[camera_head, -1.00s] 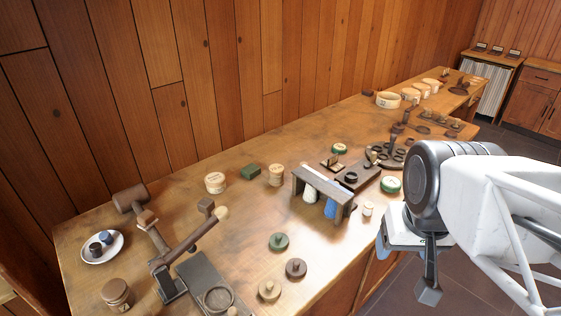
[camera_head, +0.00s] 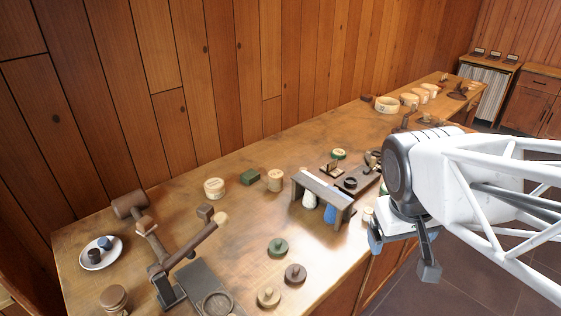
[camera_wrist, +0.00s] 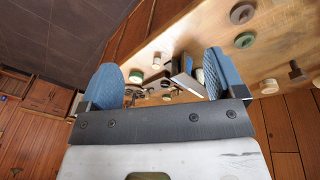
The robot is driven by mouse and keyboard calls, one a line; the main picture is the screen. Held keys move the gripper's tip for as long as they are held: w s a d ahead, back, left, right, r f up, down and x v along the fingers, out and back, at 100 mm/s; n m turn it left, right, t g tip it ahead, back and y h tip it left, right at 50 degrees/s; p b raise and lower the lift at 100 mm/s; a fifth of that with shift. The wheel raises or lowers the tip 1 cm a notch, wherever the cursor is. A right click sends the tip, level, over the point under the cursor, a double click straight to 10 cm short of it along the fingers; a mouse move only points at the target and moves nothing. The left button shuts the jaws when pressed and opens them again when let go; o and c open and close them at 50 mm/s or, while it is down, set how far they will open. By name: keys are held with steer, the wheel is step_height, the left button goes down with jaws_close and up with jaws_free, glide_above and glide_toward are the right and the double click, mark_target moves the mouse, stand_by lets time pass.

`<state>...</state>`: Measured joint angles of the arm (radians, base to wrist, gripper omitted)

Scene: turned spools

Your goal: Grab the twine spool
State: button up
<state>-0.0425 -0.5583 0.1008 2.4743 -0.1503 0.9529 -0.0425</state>
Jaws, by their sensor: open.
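I cannot tell for sure which item is the twine spool. Two pale, squat cylinders stand upright near the wall side of the bench: a cream one (camera_head: 214,188) and a tan one (camera_head: 275,180). A small dark stand (camera_head: 322,197) has a white piece (camera_head: 309,200) and a blue piece (camera_head: 330,213) under its top. My gripper (camera_head: 403,256) is open and empty, past the bench's front edge, right of the stand. In the wrist view, its blue fingers are spread wide (camera_wrist: 163,82), with small bench items beyond them.
Knobbed discs, green (camera_head: 277,247), brown (camera_head: 295,273) and tan (camera_head: 268,297), lie near the front. A dark jointed wooden device (camera_head: 190,250) and a white plate (camera_head: 102,254) with small cups are at left. Pale round boxes (camera_head: 387,104) stand far back. The bench middle is mostly clear.

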steer(key=w+a+f+n+h, duration=0.2)
steer(key=w+n+h, duration=0.35)
steer(key=w, duration=0.75)
steer(key=n+t+h, duration=0.3)
steer(key=n+t, duration=0.2)
steer(key=n, duration=1)
glide_above(270, 178)
steer(key=s+d, duration=0.9)
step_height(270, 178, down, 10)
steer(key=f, duration=0.1)
steer(key=w+a+f+n+t, duration=0.1)
steer(key=w+a+f+n, duration=0.1)
steer(key=a, duration=0.2)
steer(key=w+a+f+n+t+y, duration=0.1)
steer(key=w+a+f+n, duration=0.1)
steer(key=a, duration=0.1)
steer(key=w+a+f+n+t, duration=0.1)
steer(key=a+f+n, duration=0.1)
steer(key=a+f, duration=0.1)
steer(key=shift+w+a+f+t, duration=0.1)
steer(key=shift+w+a+t, duration=0.1)
steer(key=shift+a, duration=0.25)
steer(key=shift+w+a+t, duration=0.2)
steer(key=shift+a, duration=0.2)
steer(key=shift+x, duration=1.3)
